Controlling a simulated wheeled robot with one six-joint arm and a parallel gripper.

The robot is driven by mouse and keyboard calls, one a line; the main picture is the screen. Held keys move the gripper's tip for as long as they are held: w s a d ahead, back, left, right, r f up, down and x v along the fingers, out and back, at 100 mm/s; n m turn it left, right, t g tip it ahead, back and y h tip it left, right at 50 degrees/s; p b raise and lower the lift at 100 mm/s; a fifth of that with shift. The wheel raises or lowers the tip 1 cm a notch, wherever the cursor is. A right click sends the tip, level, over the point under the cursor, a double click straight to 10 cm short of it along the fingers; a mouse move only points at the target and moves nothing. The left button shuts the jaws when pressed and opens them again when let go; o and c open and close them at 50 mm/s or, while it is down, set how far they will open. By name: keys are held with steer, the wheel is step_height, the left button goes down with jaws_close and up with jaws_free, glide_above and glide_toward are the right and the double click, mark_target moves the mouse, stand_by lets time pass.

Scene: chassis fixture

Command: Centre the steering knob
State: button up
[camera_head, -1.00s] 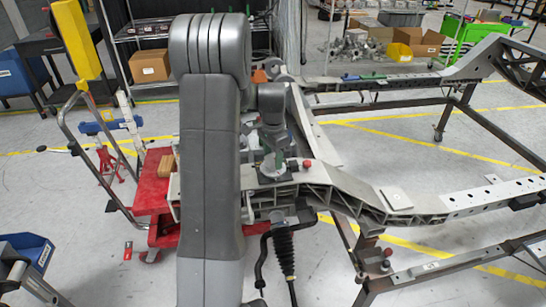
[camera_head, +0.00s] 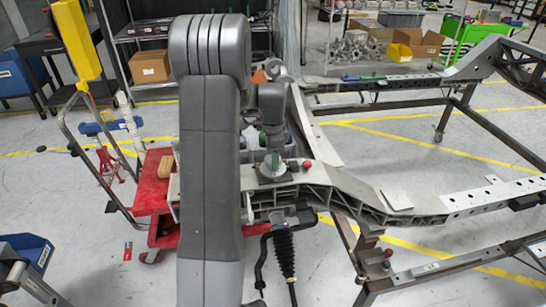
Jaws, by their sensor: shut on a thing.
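A green part shows at the fingertips. A red ball-shaped knob (camera_head: 307,164) stands just to the right of the plate. The black ribbed steering boot (camera_head: 284,253) hangs below the rail. My large grey arm link covers much of the picture to the left.
The pale chassis rail (camera_head: 397,199) runs right from the gripper on a dark stand. A red cart (camera_head: 153,190) with a wooden block stands at left. Open grey floor lies inside the frame.

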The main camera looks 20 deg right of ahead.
steer(key=shift+r, duration=0.1)
steer(key=o, duration=1)
step_height(320, 180, up, 14)
steer(key=shift+f+b, duration=0.15)
steer(key=shift+b, duration=0.25)
step_height(320, 180, down, 14)
steer(key=shift+p, duration=0.4)
